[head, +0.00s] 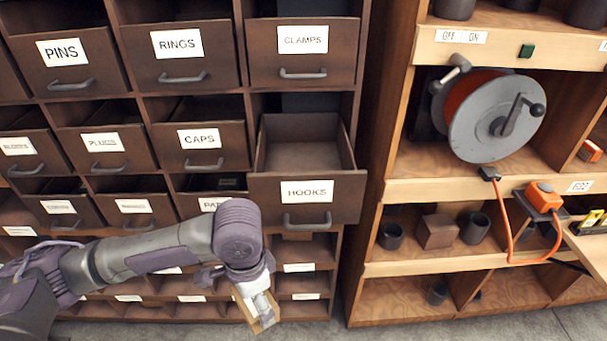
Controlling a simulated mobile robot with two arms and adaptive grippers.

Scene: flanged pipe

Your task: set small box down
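My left arm comes in from the left and bends down at the wrist. My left gripper (263,308) points down in front of the lower right of the drawer cabinet. A small tan box (249,309) shows at its fingertips, tilted, and the gripper appears shut on it. The fingers cover much of the box, and its contents cannot be told. The box is in front of the low compartments, near the floor in the picture. My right gripper is not in view.
The dark drawer cabinet has an open, empty HOOKS drawer (306,196) jutting out above my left gripper. At right, a wooden shelf unit (411,269) holds a cable reel (480,122), a brown block (437,231) and dark cups. Grey floor (420,330) shows below.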

